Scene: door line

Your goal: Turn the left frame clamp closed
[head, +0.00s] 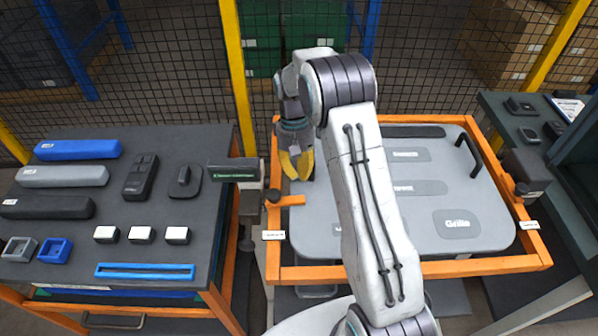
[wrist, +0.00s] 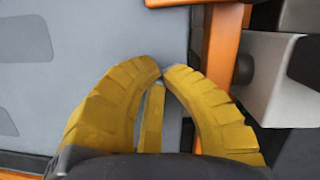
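The left frame clamp (head: 291,200) is a short orange lever with a dark knob (head: 273,195) at its left end. It lies across the left rail of the orange frame, its free end pointing right over the grey door panel (head: 325,225). An orange bar at the top edge of the wrist view (wrist: 180,2) looks like this lever. My gripper (head: 298,178) has yellow fingers and hangs over the panel's left edge, behind the lever and apart from it. In the wrist view its fingertips (wrist: 162,72) nearly meet, with nothing seen between them.
A dark bench (head: 120,215) with blocks and bars stands at left. A dark box on a post (head: 235,170) stands close left of the frame. A second clamp (head: 527,193) sits on the right rail (head: 505,195). Yellow posts and mesh fencing stand behind. My arm hides the panel's middle.

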